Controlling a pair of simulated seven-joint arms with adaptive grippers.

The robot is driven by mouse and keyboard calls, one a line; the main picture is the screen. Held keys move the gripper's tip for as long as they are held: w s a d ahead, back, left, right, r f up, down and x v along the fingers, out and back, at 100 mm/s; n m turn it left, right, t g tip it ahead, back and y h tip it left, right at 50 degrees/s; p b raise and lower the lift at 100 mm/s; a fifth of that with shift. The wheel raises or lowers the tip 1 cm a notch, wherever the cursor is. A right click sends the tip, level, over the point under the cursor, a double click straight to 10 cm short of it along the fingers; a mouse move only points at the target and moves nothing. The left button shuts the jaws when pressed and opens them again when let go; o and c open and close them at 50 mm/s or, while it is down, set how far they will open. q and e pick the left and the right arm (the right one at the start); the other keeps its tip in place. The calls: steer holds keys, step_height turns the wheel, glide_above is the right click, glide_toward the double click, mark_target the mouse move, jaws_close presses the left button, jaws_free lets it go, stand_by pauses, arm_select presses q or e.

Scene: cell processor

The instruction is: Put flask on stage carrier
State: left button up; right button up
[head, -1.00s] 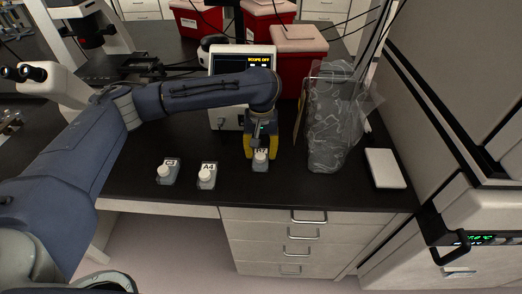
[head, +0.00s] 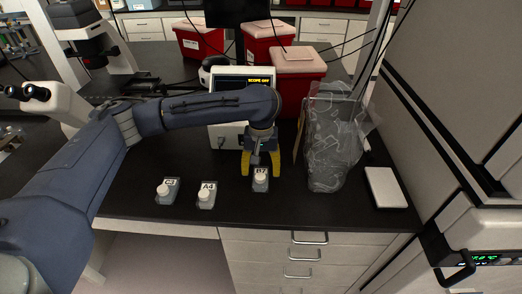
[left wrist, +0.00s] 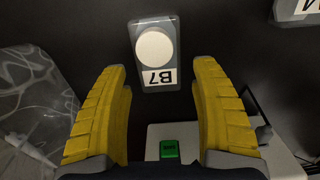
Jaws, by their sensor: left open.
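The flask labelled B7 (head: 261,182), with a white cap, stands on the black bench. It also shows in the left wrist view (left wrist: 154,48), ahead of the fingertips. My left gripper (head: 261,165), with yellow fingers, is open just behind this flask. In the left wrist view the gripper (left wrist: 160,72) has nothing between its fingers. Flask A4 (head: 206,197) and another capped flask (head: 167,191) stand to the left. I cannot make out a stage carrier with certainty; a white microscope (head: 58,108) is at the left, partly behind my arm. My right gripper is not in view.
A scope box (head: 228,137) with a "SCOPE OFF" screen stands behind the gripper. A clear plastic bag (head: 333,145) and a white slab (head: 385,187) are to the right. Red bins (head: 297,75) stand at the back.

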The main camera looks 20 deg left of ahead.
mark_target(262, 171)
arm_select(q)
step_height(262, 171, up, 10)
steer(key=shift+r, duration=0.25)
steer(key=o, duration=0.8)
steer(key=shift+r, duration=0.25)
steer(key=shift+w, duration=0.1)
